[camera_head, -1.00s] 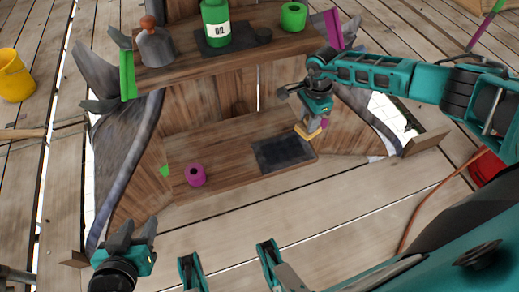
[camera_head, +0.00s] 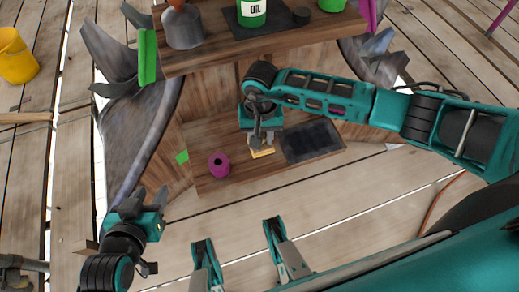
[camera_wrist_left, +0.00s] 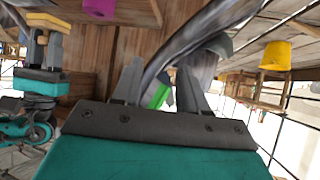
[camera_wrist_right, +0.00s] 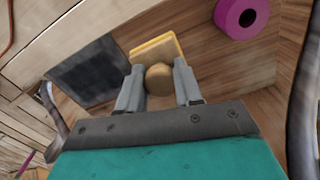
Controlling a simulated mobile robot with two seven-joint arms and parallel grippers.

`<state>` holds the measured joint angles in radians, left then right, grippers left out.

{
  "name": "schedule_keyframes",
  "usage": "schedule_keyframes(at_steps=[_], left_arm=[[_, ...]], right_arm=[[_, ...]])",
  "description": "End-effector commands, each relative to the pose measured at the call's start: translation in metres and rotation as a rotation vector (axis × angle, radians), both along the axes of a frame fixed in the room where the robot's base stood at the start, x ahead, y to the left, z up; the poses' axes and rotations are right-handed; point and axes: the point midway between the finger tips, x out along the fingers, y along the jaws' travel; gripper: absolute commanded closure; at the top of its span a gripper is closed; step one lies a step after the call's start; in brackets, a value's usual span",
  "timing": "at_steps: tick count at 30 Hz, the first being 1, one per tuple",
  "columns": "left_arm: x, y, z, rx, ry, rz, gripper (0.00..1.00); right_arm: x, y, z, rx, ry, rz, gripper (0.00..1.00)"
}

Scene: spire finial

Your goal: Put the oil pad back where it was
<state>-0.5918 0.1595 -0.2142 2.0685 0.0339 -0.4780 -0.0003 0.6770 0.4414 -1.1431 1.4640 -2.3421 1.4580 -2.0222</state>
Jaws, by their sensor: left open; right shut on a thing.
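The oil pad appears to be the yellow block (camera_head: 262,153) with a round brown knob (camera_wrist_right: 158,79). My right gripper (camera_head: 262,143) is shut on the knob, between its fingers in the right wrist view. The pad is over the lower wooden shelf (camera_head: 240,182), between the dark mat (camera_head: 312,141) and the magenta roll (camera_head: 219,165). I cannot tell whether it touches the shelf. My left gripper (camera_head: 143,199) is open and empty, left of the lower shelf and clear of it.
The upper shelf (camera_head: 290,41) holds a green oil bottle (camera_head: 252,12) on a dark mat, a grey metal can (camera_head: 183,27) and a green roll. A yellow bucket (camera_head: 17,56) stands far left.

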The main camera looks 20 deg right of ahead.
Motion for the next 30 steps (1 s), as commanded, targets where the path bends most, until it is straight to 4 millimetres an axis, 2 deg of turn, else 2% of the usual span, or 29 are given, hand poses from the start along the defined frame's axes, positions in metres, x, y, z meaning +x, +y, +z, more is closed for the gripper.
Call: schedule_keyframes(at_steps=[1, 3, 8, 15, 21, 26, 27, 30], left_arm=[[-0.001, 0.0, -0.006, -0.001, 0.005, -0.001, 0.57], [-0.001, -0.001, -0.008, -0.002, 0.008, -0.001, 0.57], [-0.001, -0.005, -0.007, -0.013, 0.01, 0.002, 0.57], [0.001, -0.009, -0.009, -0.025, 0.005, 0.0, 0.57], [0.005, -0.01, -0.004, -0.025, -0.003, -0.002, 0.57], [0.005, -0.01, -0.009, -0.024, -0.001, -0.004, 0.57], [0.004, -0.01, -0.01, -0.024, 0.001, -0.005, 0.57], [0.004, -0.01, -0.009, -0.023, 0.007, -0.005, 0.57]], right_arm=[[0.0, 0.0, -0.012, 0.0, 0.002, -0.003, 0.9], [0.0, 0.001, -0.02, 0.002, 0.001, -0.003, 0.9], [0.0, 0.0, -0.031, 0.001, 0.0, -0.003, 0.9], [0.0, 0.0, -0.063, 0.001, 0.0, -0.005, 0.9], [0.001, 0.0, -0.063, 0.001, -0.002, -0.004, 0.9], [0.001, -0.001, -0.067, 0.0, -0.002, -0.004, 0.9], [0.001, -0.001, -0.067, 0.0, -0.002, -0.004, 0.65], [0.001, -0.001, -0.066, 0.0, -0.002, -0.004, 0.55]])
